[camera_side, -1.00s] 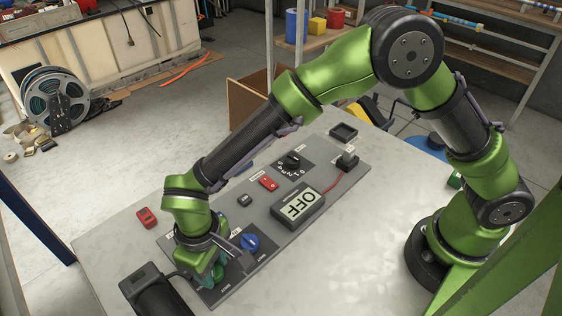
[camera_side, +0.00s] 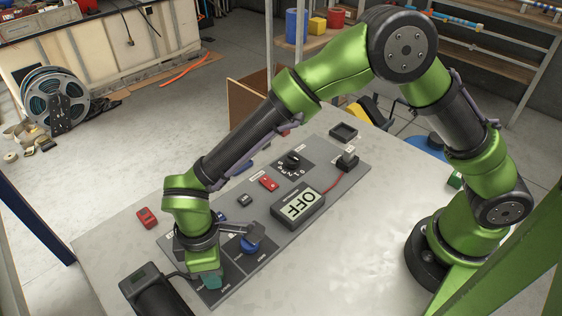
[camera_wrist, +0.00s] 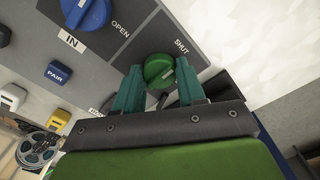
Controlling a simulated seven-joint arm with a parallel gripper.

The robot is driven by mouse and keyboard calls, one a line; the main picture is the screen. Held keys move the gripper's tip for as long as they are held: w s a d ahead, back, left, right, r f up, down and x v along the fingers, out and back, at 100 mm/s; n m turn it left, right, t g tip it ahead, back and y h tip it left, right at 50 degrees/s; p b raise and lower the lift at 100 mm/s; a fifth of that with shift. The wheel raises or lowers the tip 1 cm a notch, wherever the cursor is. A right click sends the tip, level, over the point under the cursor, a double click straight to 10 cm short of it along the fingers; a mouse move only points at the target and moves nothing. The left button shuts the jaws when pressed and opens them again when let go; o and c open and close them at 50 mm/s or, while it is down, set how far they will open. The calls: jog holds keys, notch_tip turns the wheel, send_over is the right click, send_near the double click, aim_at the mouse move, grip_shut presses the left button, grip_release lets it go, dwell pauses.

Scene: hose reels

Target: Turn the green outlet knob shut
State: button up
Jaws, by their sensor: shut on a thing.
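The green outlet knob (camera_wrist: 158,66) is in the wrist view, on the grey panel (camera_wrist: 95,76) beside the printed word SHUT. My gripper (camera_wrist: 160,72) has its two teal fingers on either side of this knob, shut on it. In the side view my gripper (camera_side: 208,281) is down at the near left end of the panel and hides the green knob. The exact angle of the knob's ridge is hard to tell.
A red block (camera_side: 147,217) lies on the table.

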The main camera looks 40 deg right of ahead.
jog(key=shift+r, duration=0.1)
jog(key=o, duration=1.1)
jog(key=shift+c, duration=0.2)
notch_tip(320, 180, up, 17)
